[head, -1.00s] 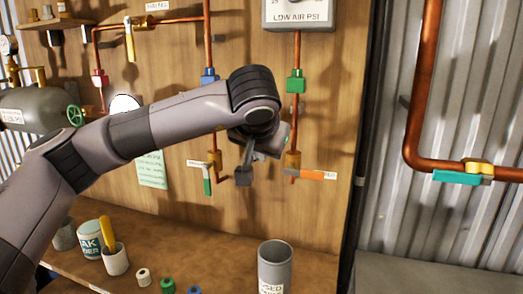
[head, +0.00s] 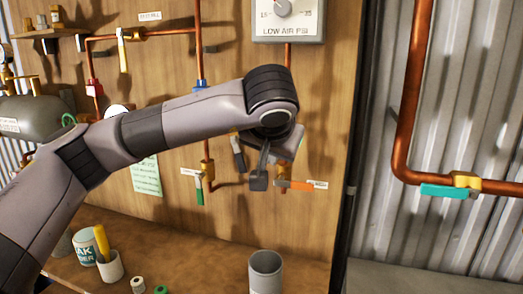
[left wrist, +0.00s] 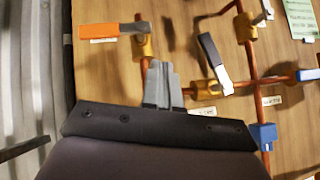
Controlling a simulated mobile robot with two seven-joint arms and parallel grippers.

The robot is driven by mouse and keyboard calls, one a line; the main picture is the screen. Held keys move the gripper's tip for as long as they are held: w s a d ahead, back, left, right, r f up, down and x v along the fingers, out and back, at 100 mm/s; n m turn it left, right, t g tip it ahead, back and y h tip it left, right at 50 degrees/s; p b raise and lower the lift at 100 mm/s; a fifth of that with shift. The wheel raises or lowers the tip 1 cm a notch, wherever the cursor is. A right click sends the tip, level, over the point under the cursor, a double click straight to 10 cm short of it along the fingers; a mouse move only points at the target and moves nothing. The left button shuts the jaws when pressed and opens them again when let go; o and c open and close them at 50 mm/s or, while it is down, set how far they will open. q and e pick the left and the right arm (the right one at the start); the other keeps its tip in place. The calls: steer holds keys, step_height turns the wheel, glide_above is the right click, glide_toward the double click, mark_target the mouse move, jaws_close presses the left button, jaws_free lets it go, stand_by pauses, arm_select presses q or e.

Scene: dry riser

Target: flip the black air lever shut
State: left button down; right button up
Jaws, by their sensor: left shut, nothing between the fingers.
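The black air lever (head: 238,154) hangs down and slightly right from its valve on the wooden board, just left of my left gripper in the head view. The left wrist view shows its black handle (left wrist: 208,48) and silver base, right of the gripper. My left gripper (head: 259,178) is shut and empty, with its fingertips between the black lever and the orange lever (head: 295,185). The fingers (left wrist: 161,72) look apart from the black handle in the left wrist view. My forearm hides part of the pipework around the valve. My right gripper is not in view.
A green-handled lever (head: 199,189) is on the board to the left. The low air gauge (head: 289,20) is above. A grey cup (head: 265,272) and a tin (head: 84,248) stand on the bench below. A teal-handled valve (head: 443,191) is on the right wall.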

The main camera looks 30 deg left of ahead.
arm_select(q)
steer(key=s+d+r+b, duration=0.1)
steer(key=s+d+b, duration=0.1)
steer(key=s+d, duration=0.3)
steer(key=d, duration=0.3)
steer(key=shift+s+r, duration=0.15)
steer(key=shift+r, duration=0.2)
